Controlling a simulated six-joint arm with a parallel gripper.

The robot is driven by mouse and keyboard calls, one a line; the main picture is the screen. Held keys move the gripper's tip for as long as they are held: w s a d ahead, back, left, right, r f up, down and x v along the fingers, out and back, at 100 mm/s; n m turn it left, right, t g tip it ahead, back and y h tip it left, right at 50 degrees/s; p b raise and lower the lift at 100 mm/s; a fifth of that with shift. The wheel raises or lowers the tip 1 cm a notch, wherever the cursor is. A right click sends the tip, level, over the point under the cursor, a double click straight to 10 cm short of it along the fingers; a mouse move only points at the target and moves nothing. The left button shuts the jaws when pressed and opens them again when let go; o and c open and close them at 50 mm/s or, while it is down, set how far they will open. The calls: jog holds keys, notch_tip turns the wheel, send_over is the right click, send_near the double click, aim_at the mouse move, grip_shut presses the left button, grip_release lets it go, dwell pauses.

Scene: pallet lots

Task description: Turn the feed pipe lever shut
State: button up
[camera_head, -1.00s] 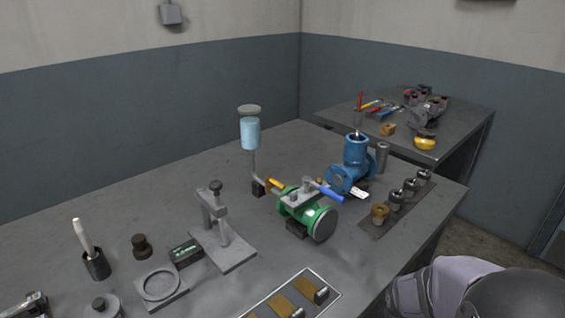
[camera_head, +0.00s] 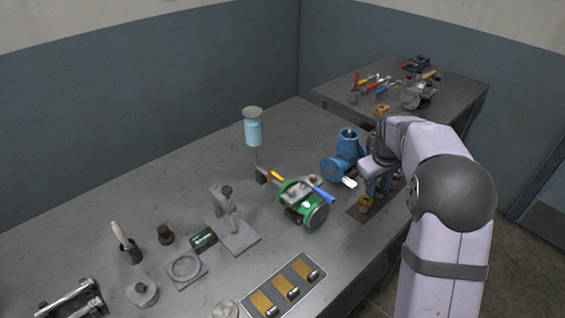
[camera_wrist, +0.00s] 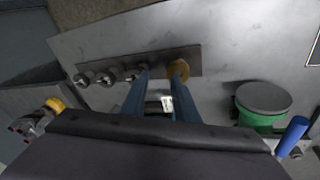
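The green valve (camera_head: 302,205) stands mid-table. A yellow lever (camera_head: 278,176) is on its side toward the clear blue-tinted reservoir (camera_head: 254,133) and its pipe; a blue lever (camera_head: 318,190) is on the other side. The blue lever (camera_wrist: 292,137) and the green valve's grey flange (camera_wrist: 264,97) show at right in the wrist view; the yellow lever does not. My gripper (camera_head: 375,186) is at the right, over the fittings strip, away from both levers. In the wrist view my gripper (camera_wrist: 160,78) has its fingers apart, with no grip on anything visible.
A blue valve body (camera_head: 346,146) stands just left of my gripper, with a white tag (camera_head: 349,182) in front. A brass fitting (camera_wrist: 179,69) sits close by my fingertips on the dark strip (camera_wrist: 200,58). A second table (camera_head: 455,103) holds tools. Table space left of the reservoir is clear.

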jog(key=a+r+n+y+p, duration=0.1)
jog(key=a+r, duration=0.1)
jog(key=a, duration=0.4)
jog(key=w+a+r+n+y, duration=0.1)
jog(key=a+r, duration=0.2)
jog(key=a, duration=0.4)
jog(key=w+a+r+n+y+p, duration=0.1)
jog(key=a+r+y, duration=0.1)
jog(key=a, duration=0.4)
jog(key=shift+w+a+r+n+g+p, duration=0.1)
jog(key=shift+a+r+n+g+p, duration=0.3)
jog(key=shift+r, duration=0.35)
jog(key=b, duration=0.2)
send_near(282, 178)
jog(key=shift+d+t+y, duration=0.25)
jog(key=shift+t+y, duration=0.05)
jog(key=shift+a+f, duration=0.1)
jog(key=shift+a, duration=0.3)
jog(key=shift+p, duration=0.3)
jog(key=shift+w+f, duration=0.1)
jog(key=shift+p+x, duration=1)
jog(key=shift+x, duration=2.55)
grip_shut()
